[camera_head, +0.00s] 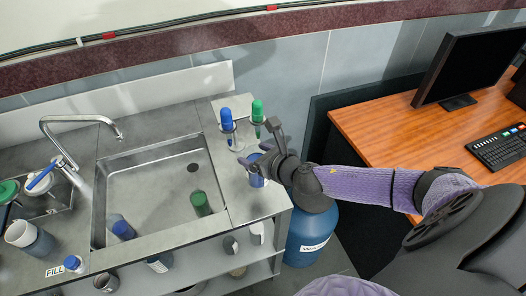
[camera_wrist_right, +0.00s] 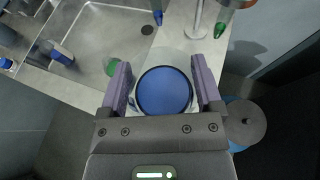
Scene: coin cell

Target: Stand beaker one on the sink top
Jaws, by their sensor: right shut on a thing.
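My right gripper (camera_head: 260,162) is shut on a beaker (camera_head: 256,180) with blue in it, above or at the right strip of the sink top (camera_head: 240,207). In the right wrist view the beaker's round blue top (camera_wrist_right: 164,91) sits between the two purple fingers of the gripper (camera_wrist_right: 164,88). I cannot tell whether its base touches the sink top, and no number shows on it. My left gripper is not in view.
The sink basin (camera_head: 150,178) holds a green item (camera_head: 200,203) and a blue one (camera_head: 122,229). A tap (camera_head: 75,120) and cups crowd the left; a blue drum (camera_head: 310,238) stands right.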

